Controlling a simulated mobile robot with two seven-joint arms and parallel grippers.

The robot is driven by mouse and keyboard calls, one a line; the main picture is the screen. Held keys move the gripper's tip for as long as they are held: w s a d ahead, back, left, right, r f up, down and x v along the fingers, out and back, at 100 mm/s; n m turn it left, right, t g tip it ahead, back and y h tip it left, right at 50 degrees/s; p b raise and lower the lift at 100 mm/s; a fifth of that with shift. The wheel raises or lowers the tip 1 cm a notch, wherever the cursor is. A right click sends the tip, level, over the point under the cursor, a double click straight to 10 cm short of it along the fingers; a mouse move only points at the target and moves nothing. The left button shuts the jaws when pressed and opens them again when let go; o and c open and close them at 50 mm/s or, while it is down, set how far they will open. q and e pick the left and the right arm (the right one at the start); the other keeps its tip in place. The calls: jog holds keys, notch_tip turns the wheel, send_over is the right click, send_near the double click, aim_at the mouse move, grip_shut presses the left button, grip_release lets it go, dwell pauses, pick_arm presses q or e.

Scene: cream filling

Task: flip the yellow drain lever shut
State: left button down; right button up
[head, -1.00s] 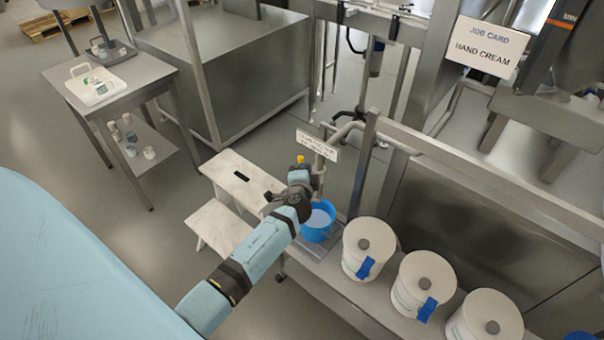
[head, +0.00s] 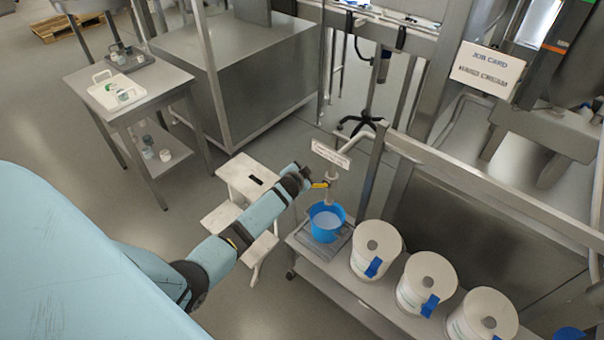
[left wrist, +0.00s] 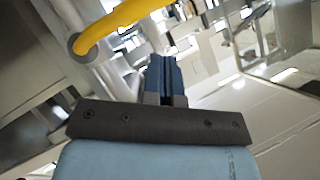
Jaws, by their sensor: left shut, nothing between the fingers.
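The yellow drain lever (head: 320,184) shows beside the drain pipe (head: 330,195), lying roughly level and sticking out left. In the left wrist view the yellow lever (left wrist: 118,24) crosses the upper left as a curved bar from a grey pipe. My left gripper (head: 306,174) is shut and empty, close to the lever's left end; whether they touch cannot be told. Its blue fingertips (left wrist: 165,72) are together in the wrist view, apart from the lever in the picture. A blue bucket (head: 314,229) with pale contents stands under the pipe. My right gripper is not in view.
Several white drums (head: 376,250) with blue tags line the low bench right of the bucket. A white step stool (head: 240,172) stands behind my left arm. A sign (head: 330,154) hangs above the lever. A metal rail (head: 470,180) runs behind the drums.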

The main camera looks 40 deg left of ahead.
pick_arm(q)
jog(key=a+f, duration=0.1)
jog(key=a+f+b, duration=0.1)
jog(key=f, duration=0.1)
jog(key=shift+f+n+h, duration=0.15)
jog(key=shift+n+h, duration=0.25)
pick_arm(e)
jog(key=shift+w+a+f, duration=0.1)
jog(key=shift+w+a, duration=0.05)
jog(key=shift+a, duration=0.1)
pick_arm(q)
jog(key=shift+s+f, duration=0.1)
jog(key=shift+f, duration=0.05)
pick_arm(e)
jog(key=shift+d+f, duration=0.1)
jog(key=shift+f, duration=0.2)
